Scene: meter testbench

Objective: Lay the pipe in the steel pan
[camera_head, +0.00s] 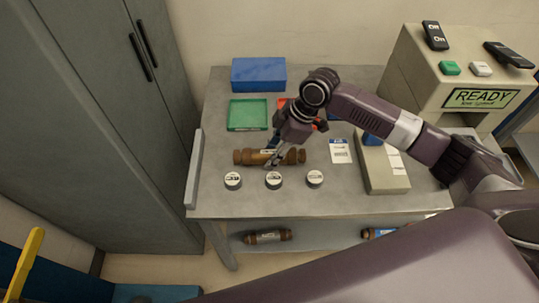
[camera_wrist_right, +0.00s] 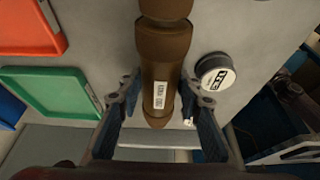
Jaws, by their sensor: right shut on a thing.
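The brown pipe (camera_head: 243,157), with flared ends and a white label, is on or just above the grey bench top, roughly level and running left to right. My right gripper (camera_head: 274,155) comes down over its middle from above and is shut on it, hiding part of it. In the right wrist view the pipe (camera_wrist_right: 163,60) runs between the two fingers of the right gripper (camera_wrist_right: 160,112). I cannot make out a steel pan for certain in either view. My left gripper is not in view.
Several round labelled pucks (camera_head: 233,180) stand in front of the pipe. Behind are a green tray (camera_head: 248,114), a partly hidden red tray and a blue box (camera_head: 258,74). A beige box (camera_head: 385,172) stands right. Another brown pipe (camera_head: 267,236) lies on the lower shelf.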

